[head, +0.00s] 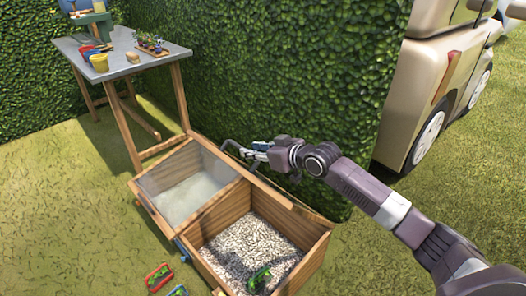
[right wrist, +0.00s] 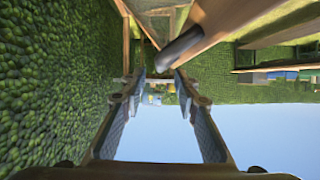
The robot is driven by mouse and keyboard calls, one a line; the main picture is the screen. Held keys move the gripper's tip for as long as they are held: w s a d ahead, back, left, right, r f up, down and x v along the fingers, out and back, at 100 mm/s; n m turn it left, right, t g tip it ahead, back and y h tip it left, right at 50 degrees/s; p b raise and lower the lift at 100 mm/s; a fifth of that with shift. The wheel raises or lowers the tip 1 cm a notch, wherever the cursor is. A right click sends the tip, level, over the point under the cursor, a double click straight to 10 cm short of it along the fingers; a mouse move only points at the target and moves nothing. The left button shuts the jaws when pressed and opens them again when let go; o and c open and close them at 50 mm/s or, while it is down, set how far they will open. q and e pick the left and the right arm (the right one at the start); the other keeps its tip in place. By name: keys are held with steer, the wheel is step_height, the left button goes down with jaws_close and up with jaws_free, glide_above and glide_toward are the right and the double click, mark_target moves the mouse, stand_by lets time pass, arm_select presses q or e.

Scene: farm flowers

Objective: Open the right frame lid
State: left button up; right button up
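A wooden cold frame with two compartments stands on the grass in the head view. The left compartment (head: 183,190) looks covered by a pale, glassy pane in a wooden rim. The right compartment (head: 250,246) shows pale gravel with a green item (head: 258,279) on it, and no pane shows over it. A wooden bar (head: 285,205) runs along its rear edge; I cannot tell whether it is the right lid. My right gripper (head: 236,150) is behind the frame's rear edge, with its fingers apart and empty in the right wrist view (right wrist: 160,82). My left gripper is out of view.
A hedge (head: 290,70) stands close behind the frame and gripper. A grey-topped table (head: 120,62) with pots and tools is at the back left. A beige vehicle (head: 435,85) is at the right. Small red (head: 160,277) and blue trays lie at the front left.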

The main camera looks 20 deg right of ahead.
steer(key=v, duration=0.4)
steer(key=shift+s+d+r, duration=0.1)
steer(key=shift+s, duration=0.2)
stand_by(0.3)
